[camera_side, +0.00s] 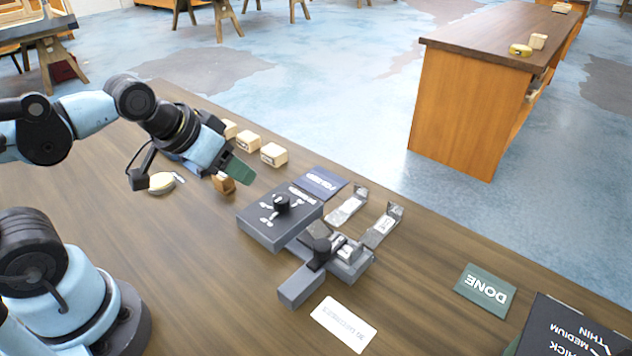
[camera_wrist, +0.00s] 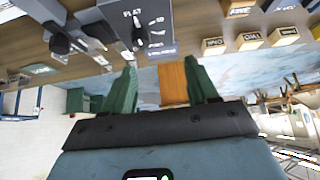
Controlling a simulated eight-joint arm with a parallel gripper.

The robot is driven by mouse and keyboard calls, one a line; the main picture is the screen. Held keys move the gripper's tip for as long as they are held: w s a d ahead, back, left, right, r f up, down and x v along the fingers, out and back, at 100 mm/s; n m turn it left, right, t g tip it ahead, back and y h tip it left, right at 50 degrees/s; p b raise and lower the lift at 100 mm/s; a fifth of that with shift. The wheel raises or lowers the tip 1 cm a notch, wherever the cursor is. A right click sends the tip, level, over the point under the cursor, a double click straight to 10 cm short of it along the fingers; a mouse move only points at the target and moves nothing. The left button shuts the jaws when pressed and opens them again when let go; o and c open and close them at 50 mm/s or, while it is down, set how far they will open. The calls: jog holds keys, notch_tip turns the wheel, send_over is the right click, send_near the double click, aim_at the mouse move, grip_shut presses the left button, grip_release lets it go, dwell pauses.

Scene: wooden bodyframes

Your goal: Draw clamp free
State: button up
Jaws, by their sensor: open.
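The clamp (camera_side: 320,252) is a dark upright knob on a grey bar in front of a grey fixture, at the centre of the side view. It also shows at the upper left of the wrist view (camera_wrist: 60,44). The fixture's box carries a black dial knob (camera_side: 283,203), seen at the top of the wrist view (camera_wrist: 139,36). A small pale metal part (camera_side: 348,250) sits by the clamp; what holds it is unclear. My gripper (camera_side: 240,172) has green fingers and is up and left of the fixture, apart from the clamp. In the wrist view my gripper (camera_wrist: 161,68) is open and empty.
Several wooden blocks (camera_side: 274,154) stand behind my gripper. Two metal-topped pieces (camera_side: 382,228) lie right of the dial box. A white label (camera_side: 343,324), a green DONE plate (camera_side: 485,291) and a dark board (camera_side: 570,330) lie toward the right. The bench's left middle is mostly clear.

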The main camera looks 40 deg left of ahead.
jog(key=w+d+r+n+g, duration=0.1)
jog(key=w+d+r+g, duration=0.25)
jog(key=d, duration=0.45)
jog(key=n+g, duration=0.2)
jog(key=g, duration=0.2)
send_near(322, 244)
jog(key=shift+t, duration=0.25)
jog(key=shift+s+f, duration=0.2)
jog(key=shift+f, duration=4.3)
grip_shut()
